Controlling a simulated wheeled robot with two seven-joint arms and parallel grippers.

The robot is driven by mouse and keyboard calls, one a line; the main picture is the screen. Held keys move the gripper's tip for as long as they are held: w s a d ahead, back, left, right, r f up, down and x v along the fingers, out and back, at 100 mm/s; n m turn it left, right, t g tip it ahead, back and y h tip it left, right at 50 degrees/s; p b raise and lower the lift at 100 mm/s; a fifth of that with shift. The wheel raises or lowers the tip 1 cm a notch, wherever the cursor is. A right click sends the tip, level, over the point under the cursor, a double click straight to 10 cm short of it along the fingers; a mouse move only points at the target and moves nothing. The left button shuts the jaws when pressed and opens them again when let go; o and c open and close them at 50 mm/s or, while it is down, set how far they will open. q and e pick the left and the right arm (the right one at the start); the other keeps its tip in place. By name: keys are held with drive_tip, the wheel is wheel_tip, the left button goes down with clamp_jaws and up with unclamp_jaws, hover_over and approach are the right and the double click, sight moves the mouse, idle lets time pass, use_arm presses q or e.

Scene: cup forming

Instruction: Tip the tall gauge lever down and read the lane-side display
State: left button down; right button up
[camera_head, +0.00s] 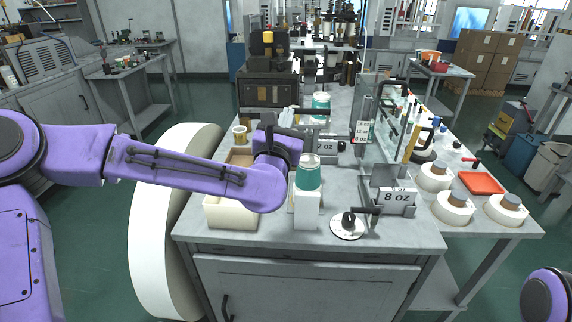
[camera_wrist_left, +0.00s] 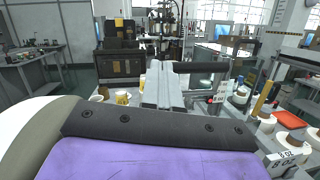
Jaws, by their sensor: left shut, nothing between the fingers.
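My left gripper (camera_head: 287,116) is shut and empty, reaching away over the bench. In the left wrist view its closed fingers (camera_wrist_left: 164,84) point forward. A dark horizontal bar, apparently the tall gauge lever (camera_wrist_left: 202,67), runs right from beside the fingertips; I cannot tell whether they touch. The bar also shows in the head view (camera_head: 315,111), right of the gripper. A small white display (camera_head: 361,131) stands right of it, too small to read. Another display (camera_head: 326,146) shows "OZ", its left part hidden by my wrist. A nearer display (camera_head: 397,197) reads "8 OZ". My right gripper is out of view.
A teal cup stack (camera_head: 308,176) stands on a white block at the bench front, close to my left wrist. A black-knobbed disc (camera_head: 347,225) lies right of it. Several white rolls (camera_head: 453,207) and a red tray (camera_head: 482,183) sit at the right. A cream bin (camera_head: 231,213) is below my forearm.

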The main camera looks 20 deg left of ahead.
use_arm(q)
drive_tip(key=shift+w+a+r, duration=0.2)
drive_tip(key=shift+w+r, duration=0.5)
drive_tip(key=shift+r, duration=0.2)
